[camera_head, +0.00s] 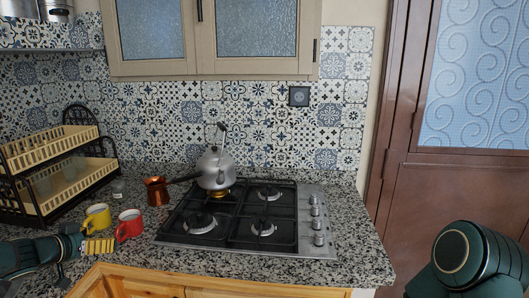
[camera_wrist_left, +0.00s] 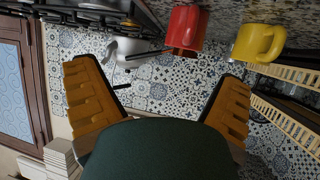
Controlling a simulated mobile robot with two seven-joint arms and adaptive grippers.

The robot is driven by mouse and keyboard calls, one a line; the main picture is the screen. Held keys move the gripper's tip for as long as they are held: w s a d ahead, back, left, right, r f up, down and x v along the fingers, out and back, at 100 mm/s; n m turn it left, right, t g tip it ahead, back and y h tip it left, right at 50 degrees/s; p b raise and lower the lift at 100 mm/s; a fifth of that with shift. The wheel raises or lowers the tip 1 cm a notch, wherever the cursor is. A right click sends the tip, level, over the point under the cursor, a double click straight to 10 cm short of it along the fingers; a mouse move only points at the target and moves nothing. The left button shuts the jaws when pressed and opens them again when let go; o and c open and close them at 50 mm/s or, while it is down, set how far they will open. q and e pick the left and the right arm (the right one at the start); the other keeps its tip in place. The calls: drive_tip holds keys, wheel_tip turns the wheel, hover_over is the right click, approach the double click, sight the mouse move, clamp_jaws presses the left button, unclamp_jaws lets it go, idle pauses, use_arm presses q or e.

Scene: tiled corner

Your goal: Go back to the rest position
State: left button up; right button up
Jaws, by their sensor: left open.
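My left gripper (camera_head: 97,247) is at the lower left of the head view, by the counter's front edge and close to the mugs. In the left wrist view its two yellow-padded fingers (camera_wrist_left: 165,88) are spread wide, with only tiled wall seen between them. A yellow mug (camera_head: 97,217) stands just behind the gripper, and a red mug (camera_head: 130,225) stands to its right. Both the red mug (camera_wrist_left: 186,29) and the yellow mug (camera_wrist_left: 258,41) show beyond the fingers in the wrist view. My right arm shows at the lower right, but its gripper is out of view.
A grey kettle (camera_head: 215,169) stands on the back left burner of the gas hob (camera_head: 232,236). A copper pot (camera_head: 157,190) is left of the hob. A dark two-tier rack (camera_head: 60,178) stands at the left. Cabinets (camera_head: 210,40) hang above; a brown door (camera_head: 455,190) is at right.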

use_arm(q)
drive_tip(key=s+d+f+n+g+h, duration=0.15)
drive_tip(key=d+f+g, duration=0.35)
drive_tip(key=d+f, duration=0.75)
drive_tip(key=s+d+f+n+g, duration=0.1)
drive_tip(key=s+d+f+g, duration=0.2)
drive_tip(key=s+d+f, duration=0.6)
drive_tip(key=s+d+f+n+g+y, duration=0.1)
drive_tip(key=s+d+f+n+g, duration=0.1)
drive_tip(key=s+d+f, duration=0.7)
drive_tip(key=s+d, duration=0.4)
drive_tip(key=d, duration=0.1)
drive_tip(key=shift+s+d+f+g, duration=0.2)
drive_tip(key=shift+d+g, duration=0.1)
drive_tip(key=shift+g, duration=0.1)
drive_tip(key=shift+y, duration=0.25)
